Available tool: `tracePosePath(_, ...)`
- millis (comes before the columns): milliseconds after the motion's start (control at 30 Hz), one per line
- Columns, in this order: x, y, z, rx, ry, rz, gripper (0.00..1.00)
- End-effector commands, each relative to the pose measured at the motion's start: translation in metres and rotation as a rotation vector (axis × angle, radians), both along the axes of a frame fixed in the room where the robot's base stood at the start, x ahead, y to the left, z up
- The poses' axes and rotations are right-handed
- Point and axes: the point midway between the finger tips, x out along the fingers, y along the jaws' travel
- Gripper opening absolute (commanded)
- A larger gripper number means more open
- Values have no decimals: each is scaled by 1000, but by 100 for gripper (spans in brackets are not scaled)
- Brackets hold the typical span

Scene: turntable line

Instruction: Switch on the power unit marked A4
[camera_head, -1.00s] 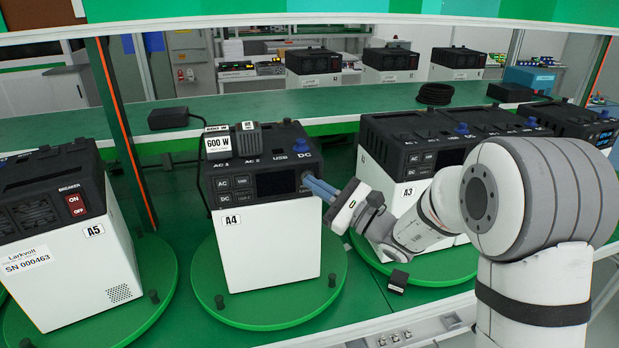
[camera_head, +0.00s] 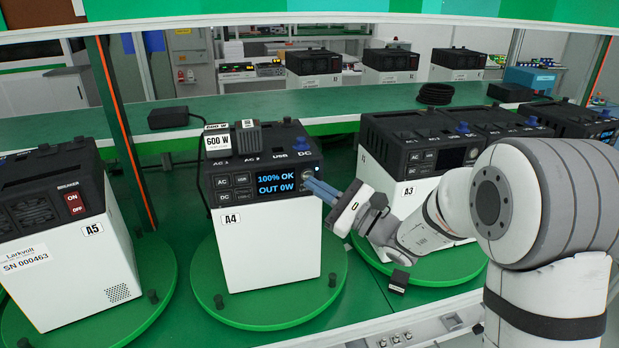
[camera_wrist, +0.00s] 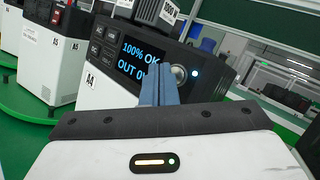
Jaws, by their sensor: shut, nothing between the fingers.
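The power unit marked A4 (camera_head: 262,243) stands on a round green turntable (camera_head: 335,285), white below with a black top. Its display (camera_head: 276,184) is lit and reads "100% OK" and "OUT 0W"; it also shows in the wrist view (camera_wrist: 138,58). A round silver button (camera_wrist: 179,74) sits right of the display, with a lit light (camera_wrist: 195,73) beside it. My gripper (camera_head: 310,183) is shut and empty, its blue fingers just in front of the button. In the wrist view the fingertips (camera_wrist: 159,68) overlap the display's right edge; I cannot tell whether they touch the unit.
Unit A5 (camera_head: 80,265) stands on a turntable to the left, unit A3 (camera_head: 375,190) to the right behind my arm. A black adapter (camera_head: 246,140) with a 600 W tag sits on A4's top. A green post (camera_head: 120,140) rises between A5 and A4.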

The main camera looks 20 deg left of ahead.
Motion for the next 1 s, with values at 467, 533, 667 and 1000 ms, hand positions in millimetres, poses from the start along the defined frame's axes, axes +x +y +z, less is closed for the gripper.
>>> tracePosePath(467, -15, -10, -1, 1, -1, -2, 0)
tracePosePath(533, -21, -14, 0, 2, -1, -2, 0)
tracePosePath(667, -32, -21, 0, 2, -1, -2, 0)
tracePosePath(1000, -43, -27, 0, 1, 0, -1, 0)
